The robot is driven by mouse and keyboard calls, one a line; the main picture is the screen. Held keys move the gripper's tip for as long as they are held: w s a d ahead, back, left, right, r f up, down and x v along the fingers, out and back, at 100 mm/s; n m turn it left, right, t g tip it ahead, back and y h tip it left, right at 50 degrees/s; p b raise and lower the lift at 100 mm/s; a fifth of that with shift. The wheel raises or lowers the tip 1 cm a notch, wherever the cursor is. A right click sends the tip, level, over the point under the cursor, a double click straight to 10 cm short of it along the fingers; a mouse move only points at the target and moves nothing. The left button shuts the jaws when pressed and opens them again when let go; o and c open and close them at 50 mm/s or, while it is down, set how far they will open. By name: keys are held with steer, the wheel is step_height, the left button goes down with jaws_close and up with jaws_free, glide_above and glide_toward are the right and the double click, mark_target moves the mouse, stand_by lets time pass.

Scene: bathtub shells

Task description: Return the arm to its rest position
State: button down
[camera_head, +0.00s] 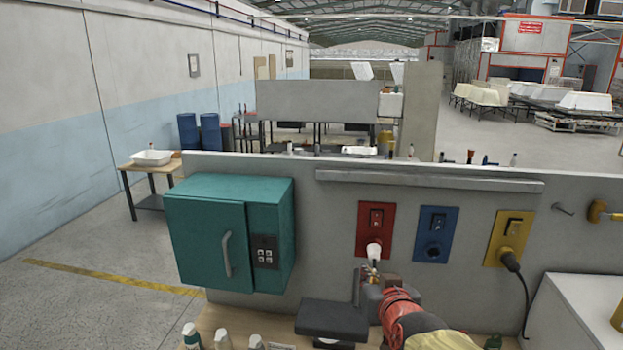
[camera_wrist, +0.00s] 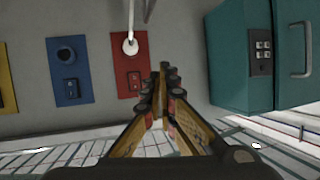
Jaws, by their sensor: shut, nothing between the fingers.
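My gripper (camera_wrist: 163,88) is shut and empty in the wrist view, its fingertips together in front of the grey panel. In the head view my gripper (camera_head: 372,280) shows small at the bottom centre, just below the red socket plate (camera_head: 366,218), partly hidden by my orange wrist. A white plug (camera_head: 374,251) sits in that red plate. It also shows in the wrist view (camera_wrist: 130,46), beside the fingertips and apart from them in the picture. A white cable runs from it there. The picture in the wrist view is upside down.
A teal cabinet (camera_head: 215,230) is on the panel at left. A blue plate (camera_head: 436,225) and a yellow plate with a black plug (camera_head: 508,245) are at right. A dark grey object (camera_head: 332,318) and bottles (camera_head: 191,336) stand on the bench below. A white box (camera_head: 575,310) is at right.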

steer(key=s+d+f+g+b, duration=0.1)
steer(key=s+f, duration=0.3)
steer(key=s, duration=0.5)
steer(key=s+d+f+g+b, duration=0.2)
steer(key=s+f+g, duration=0.2)
steer(key=s, duration=0.5)
steer(key=s+d+f+g+b, duration=0.1)
steer(key=s+f+g+b, duration=0.1)
steer(key=s+f, duration=0.3)
steer(key=s+g, duration=0.1)
steer(key=s, duration=0.3)
steer(key=shift+s+d+f+h, duration=0.25)
steer(key=shift+s+d+h, duration=0.05)
steer(key=shift+h, duration=0.1)
